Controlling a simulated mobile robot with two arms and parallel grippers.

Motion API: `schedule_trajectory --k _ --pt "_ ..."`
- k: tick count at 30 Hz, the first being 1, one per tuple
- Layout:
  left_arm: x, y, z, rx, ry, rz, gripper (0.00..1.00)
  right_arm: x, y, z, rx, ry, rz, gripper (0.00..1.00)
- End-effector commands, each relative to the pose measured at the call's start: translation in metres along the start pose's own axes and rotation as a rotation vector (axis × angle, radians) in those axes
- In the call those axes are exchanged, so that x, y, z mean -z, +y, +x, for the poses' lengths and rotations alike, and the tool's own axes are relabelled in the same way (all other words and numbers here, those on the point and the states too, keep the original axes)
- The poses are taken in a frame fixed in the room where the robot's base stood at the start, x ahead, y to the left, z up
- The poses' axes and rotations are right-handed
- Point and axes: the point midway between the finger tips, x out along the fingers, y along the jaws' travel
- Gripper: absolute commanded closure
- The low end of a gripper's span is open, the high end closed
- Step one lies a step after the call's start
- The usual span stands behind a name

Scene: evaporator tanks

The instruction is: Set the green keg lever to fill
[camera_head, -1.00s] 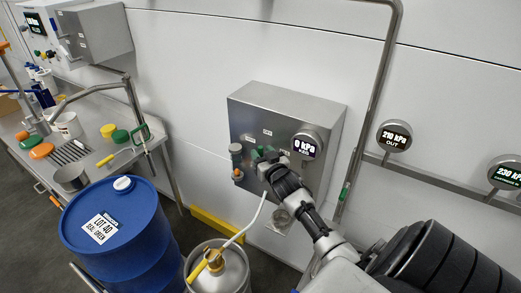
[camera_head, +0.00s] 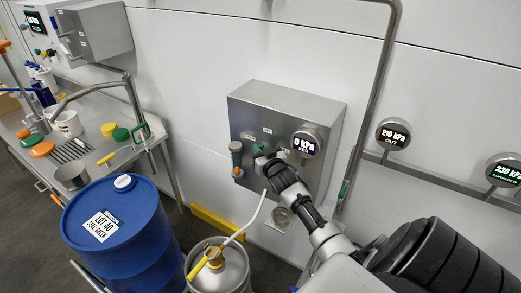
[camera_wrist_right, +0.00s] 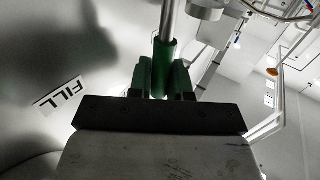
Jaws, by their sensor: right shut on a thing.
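The steel wall box (camera_head: 285,108) carries the green keg lever (camera_head: 261,149) on its front. My right gripper (camera_head: 262,158) is at the box front, shut on the green lever and partly hiding it. In the right wrist view the green lever grip (camera_wrist_right: 164,62) sits between the fingers, on a grey metal rod. A FILL label (camera_wrist_right: 60,96) shows left of the gripper there. A round display (camera_head: 304,144) on the box reads 0 kPa KEG. My left gripper is not in view.
A steel keg (camera_head: 222,272) with a yellow-handled fitting (camera_head: 206,266) stands below the box, beside a blue drum (camera_head: 125,225). A pale hose (camera_head: 248,220) rises from the keg. A vertical pipe (camera_head: 372,95) runs right of the box.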

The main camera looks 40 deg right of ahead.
Motion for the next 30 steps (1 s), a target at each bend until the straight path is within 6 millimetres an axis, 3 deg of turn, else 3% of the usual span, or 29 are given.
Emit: schedule_trajectory --k 11,30 --pt "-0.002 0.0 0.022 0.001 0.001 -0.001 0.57 -0.007 0.004 -0.007 -0.001 0.078 0.054 1.0" --pt "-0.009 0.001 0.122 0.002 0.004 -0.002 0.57 -0.023 0.024 -0.037 -0.001 0.501 0.335 1.0"
